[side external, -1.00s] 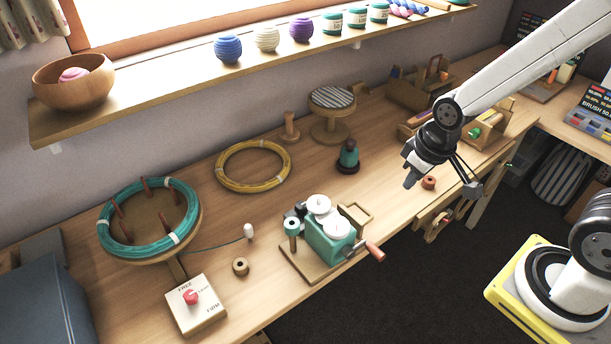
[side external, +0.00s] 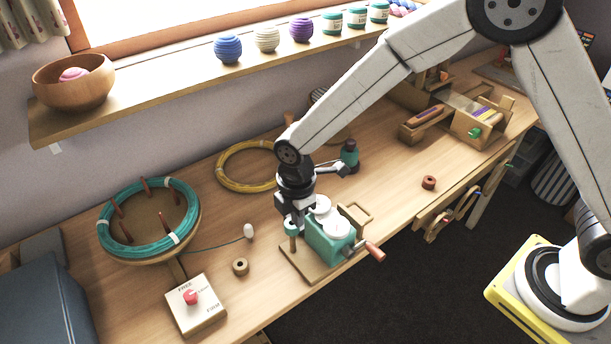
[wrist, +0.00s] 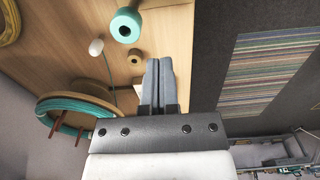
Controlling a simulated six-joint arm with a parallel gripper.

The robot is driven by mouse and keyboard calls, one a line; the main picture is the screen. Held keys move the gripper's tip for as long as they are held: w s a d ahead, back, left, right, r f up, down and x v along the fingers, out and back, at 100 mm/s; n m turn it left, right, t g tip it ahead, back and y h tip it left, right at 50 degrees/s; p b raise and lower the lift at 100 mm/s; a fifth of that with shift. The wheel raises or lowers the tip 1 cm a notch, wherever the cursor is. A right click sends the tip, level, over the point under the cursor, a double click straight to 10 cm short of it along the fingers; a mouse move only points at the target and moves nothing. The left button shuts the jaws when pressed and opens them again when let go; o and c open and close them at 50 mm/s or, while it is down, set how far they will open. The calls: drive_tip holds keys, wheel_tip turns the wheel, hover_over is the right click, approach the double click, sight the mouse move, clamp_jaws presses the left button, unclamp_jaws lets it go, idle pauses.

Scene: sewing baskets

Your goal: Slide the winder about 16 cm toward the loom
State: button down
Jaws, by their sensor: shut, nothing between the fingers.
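The winder is a teal box (side external: 326,243) with white discs on top and a red-handled crank, on a wooden base (side external: 303,263) at the front middle of the bench. A teal spool (side external: 291,228) stands at its left end; what looks like this spool's top shows in the wrist view (wrist: 125,24). The loom (side external: 470,126), a wooden frame with coloured yarn, stands at the back right. My gripper (side external: 296,226) is shut and empty, pointing down at the winder's left end, close to the spool. Its fingertips show in the wrist view (wrist: 159,62). Contact cannot be told.
A wooden ring (side external: 240,266) and a white bobbin (side external: 249,231) with a teal thread lie left of the winder. A teal skein (side external: 172,246) is on a round stand. A brown ring (side external: 429,182) lies between winder and loom, near the front edge. A dark-based teal cone (side external: 349,158) stands behind.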

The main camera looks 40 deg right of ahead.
drive_tip(key=shift+a+f, duration=0.15)
drive_tip(key=shift+a, duration=0.05)
drive_tip(key=shift+f, duration=0.1)
approach(311, 256)
drive_tip(key=a+f, duration=0.1)
drive_tip(key=a, duration=0.1)
drive_tip(key=a+f, duration=0.1)
drive_tip(key=a, duration=0.1)
drive_tip(key=shift+f, duration=0.3)
drive_tip(key=d, duration=0.3)
drive_tip(key=shift+w+r, duration=0.1)
drive_tip(key=shift+d, duration=0.5)
